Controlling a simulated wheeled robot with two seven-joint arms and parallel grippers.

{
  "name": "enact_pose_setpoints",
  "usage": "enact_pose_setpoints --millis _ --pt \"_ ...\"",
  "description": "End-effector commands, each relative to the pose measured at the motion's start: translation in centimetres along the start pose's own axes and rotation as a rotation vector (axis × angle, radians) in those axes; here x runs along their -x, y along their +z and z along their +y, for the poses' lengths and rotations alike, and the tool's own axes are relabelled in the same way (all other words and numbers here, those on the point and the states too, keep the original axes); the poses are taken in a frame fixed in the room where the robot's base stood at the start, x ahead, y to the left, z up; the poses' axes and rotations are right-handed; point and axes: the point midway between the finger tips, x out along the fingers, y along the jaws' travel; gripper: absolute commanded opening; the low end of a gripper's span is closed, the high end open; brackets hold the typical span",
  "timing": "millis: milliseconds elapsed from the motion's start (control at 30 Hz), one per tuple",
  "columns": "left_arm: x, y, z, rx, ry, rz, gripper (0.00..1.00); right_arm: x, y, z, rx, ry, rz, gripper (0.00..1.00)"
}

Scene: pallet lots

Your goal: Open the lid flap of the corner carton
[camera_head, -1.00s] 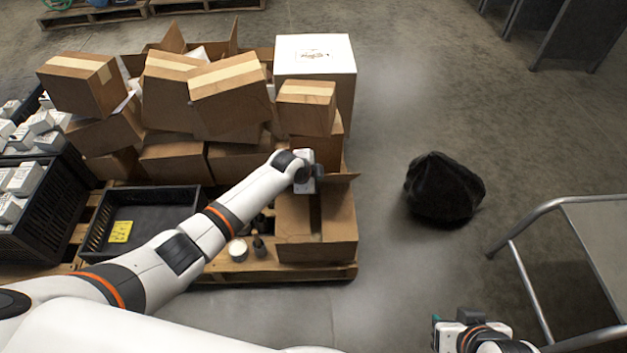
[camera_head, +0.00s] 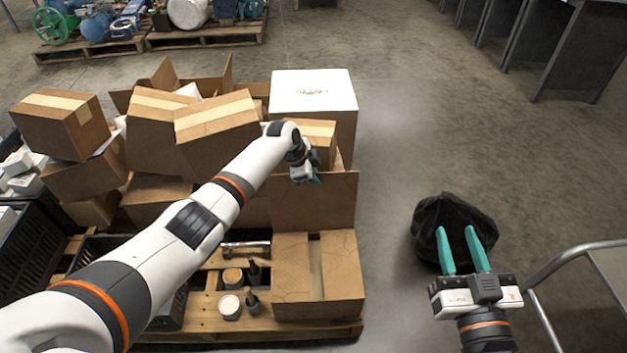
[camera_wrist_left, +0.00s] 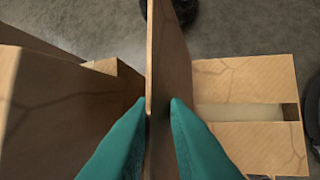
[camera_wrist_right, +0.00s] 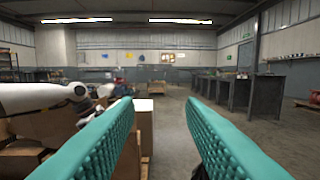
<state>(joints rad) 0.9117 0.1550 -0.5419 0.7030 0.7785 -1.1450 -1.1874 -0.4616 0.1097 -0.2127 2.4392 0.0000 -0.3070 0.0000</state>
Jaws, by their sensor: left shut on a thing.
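The corner carton (camera_head: 345,289) is a brown box at the front right corner of the pallet. Its lid flap (camera_head: 338,205) stands up at the carton's back side. My left gripper (camera_head: 310,181) is at the flap's upper left part. In the left wrist view the flap (camera_wrist_left: 168,60) stands between the two teal fingers (camera_wrist_left: 158,108), which are shut on it. The carton top (camera_wrist_left: 245,80) shows a gap between other flaps, with a pale surface inside. My right gripper (camera_head: 457,232) is open and empty, right of the carton; its fingers also show in the right wrist view (camera_wrist_right: 158,103).
Stacked brown cartons (camera_head: 215,125) and a white box (camera_head: 312,92) stand behind. Cans (camera_head: 230,306) and dark bottles sit left of the carton on the pallet (camera_head: 205,308). A black bag (camera_head: 428,222) lies on the floor beyond my right gripper. A metal-railed cart (camera_head: 570,258) is at right.

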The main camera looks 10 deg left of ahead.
Motion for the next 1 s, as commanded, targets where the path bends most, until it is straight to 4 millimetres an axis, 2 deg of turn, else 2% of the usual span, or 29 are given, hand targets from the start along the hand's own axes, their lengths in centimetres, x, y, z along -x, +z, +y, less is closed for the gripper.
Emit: enact_pose_setpoints --millis 233,633,667,700,1000 --pt "-0.2 -0.3 0.3 -0.002 0.007 0.004 0.0 -0.1 1.5 0.2 -0.003 0.005 -0.105 0.36" --pt "-0.3 -0.3 0.3 -0.002 0.006 0.005 0.0 -0.1 1.7 0.3 -0.003 0.006 -0.117 0.36" --pt "-0.3 -0.3 0.3 -0.002 0.006 0.005 0.18 -0.1 1.7 0.3 -0.003 0.006 -0.117 0.36" --pt "-0.3 -0.3 0.3 -0.002 0.005 0.005 0.24 -0.1 1.7 0.3 -0.003 0.006 -0.117 0.36" --pt "-0.2 -0.2 0.3 -0.001 0.002 0.002 0.25 -0.1 1.8 0.2 -0.003 0.005 -0.115 0.36"
